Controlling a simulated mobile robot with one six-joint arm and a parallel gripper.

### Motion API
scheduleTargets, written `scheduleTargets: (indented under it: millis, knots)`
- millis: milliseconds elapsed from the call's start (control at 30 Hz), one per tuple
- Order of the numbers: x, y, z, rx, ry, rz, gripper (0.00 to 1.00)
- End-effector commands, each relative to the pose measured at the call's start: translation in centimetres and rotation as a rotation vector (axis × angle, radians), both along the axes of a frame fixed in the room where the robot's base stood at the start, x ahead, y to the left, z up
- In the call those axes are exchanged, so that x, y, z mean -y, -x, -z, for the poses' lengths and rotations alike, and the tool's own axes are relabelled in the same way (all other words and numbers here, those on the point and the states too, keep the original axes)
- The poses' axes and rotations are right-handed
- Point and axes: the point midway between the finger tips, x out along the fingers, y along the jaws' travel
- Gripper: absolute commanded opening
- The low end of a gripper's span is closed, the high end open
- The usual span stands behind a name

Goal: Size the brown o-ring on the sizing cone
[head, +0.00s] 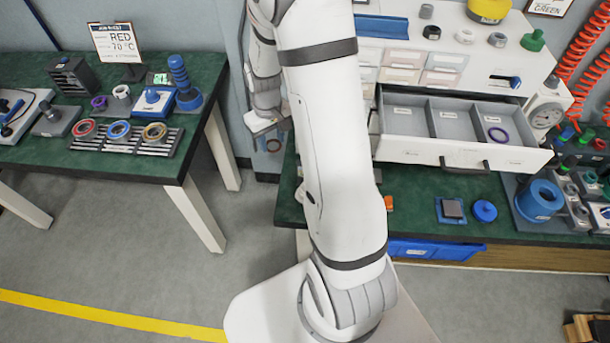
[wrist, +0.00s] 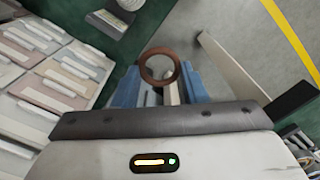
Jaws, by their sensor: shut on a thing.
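The brown o-ring (wrist: 144,65) is held at the tips of my gripper (wrist: 160,84), between its blue fingers, in the wrist view. It stands out past the fingertips with its hole open to the camera. In the head view the o-ring (head: 274,146) shows small below my gripper (head: 270,134), beside the front left of the right bench. A blue stepped cone (head: 180,74), which looks like the sizing cone, stands upright at the right end of the left table. My gripper is well to the right of it and apart from it.
The left table (head: 120,164) also holds a slotted rack (head: 98,145) with several coloured rings, a sign (head: 117,43) and small devices. A floor gap separates the two tables.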

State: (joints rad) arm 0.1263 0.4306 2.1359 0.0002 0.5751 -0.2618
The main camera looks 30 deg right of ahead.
Motion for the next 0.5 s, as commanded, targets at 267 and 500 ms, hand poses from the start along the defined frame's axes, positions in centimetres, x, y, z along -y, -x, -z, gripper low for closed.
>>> scheduleTargets:
  millis: [267, 500]
  knots:
    - [4.0, 3.0, 5.3, 0.003, 0.001, -0.097, 0.18]
    - [6.0, 5.3, 7.3, 0.002, 0.001, -0.164, 0.18]
